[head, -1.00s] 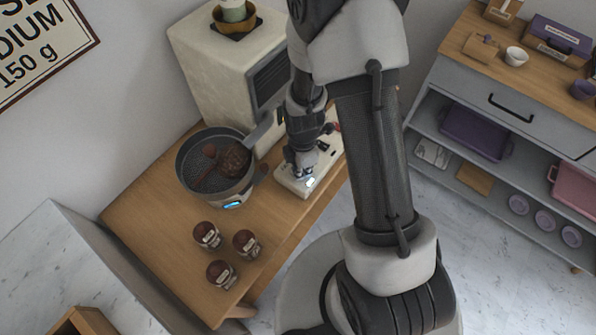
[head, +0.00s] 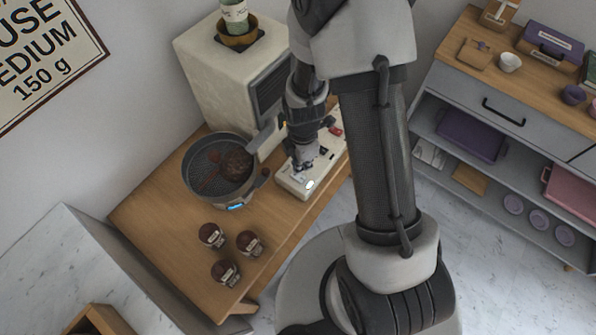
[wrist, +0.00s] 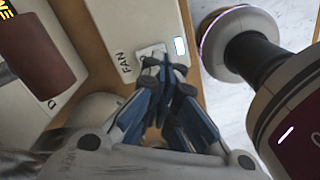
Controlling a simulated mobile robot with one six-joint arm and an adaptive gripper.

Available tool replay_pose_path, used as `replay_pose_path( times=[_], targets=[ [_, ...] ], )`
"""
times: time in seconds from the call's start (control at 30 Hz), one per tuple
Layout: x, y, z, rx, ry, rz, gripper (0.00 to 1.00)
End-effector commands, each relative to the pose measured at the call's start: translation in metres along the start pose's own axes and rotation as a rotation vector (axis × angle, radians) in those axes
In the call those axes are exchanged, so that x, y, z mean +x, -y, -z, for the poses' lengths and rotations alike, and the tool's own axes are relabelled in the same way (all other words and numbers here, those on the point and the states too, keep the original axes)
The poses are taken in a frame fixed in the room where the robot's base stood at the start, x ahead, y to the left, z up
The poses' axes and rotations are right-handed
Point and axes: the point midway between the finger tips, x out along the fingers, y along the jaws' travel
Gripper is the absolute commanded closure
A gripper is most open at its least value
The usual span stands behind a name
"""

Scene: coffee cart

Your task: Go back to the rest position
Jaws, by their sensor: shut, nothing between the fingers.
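My gripper (head: 304,166) is over the white switch panel (head: 286,181) beside the cream machine in the head view. In the wrist view my gripper (wrist: 167,66) is shut and empty. Its fingertips are in front of a small white switch on the panel (wrist: 120,35), next to the label "FAN" and a lit pale strip. I cannot tell whether the fingertips touch the switch.
A dark round pan (head: 190,178) with brown contents stands left of the panel. Several dark jars (head: 249,243) stand near the table's front. The cream machine (head: 213,84) stands behind, and a grey shelf unit (head: 482,100) is at the right.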

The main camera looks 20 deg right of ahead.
Motion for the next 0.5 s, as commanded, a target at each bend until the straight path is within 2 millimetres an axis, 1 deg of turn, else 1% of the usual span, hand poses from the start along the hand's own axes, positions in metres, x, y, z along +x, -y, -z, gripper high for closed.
replay_pose_path(
  times=[0.03, 0.13, 0.5],
  targets=[
    [-0.0070, 0.0000, 0.0000, 0.000, 0.000, 0.000, 1.00],
    [-0.0116, 0.0000, 0.0000, 0.000, 0.000, 0.000, 1.00],
    [-0.0108, 0.0001, 0.0000, 0.000, 0.000, 0.000, 1.00]
  ],
)
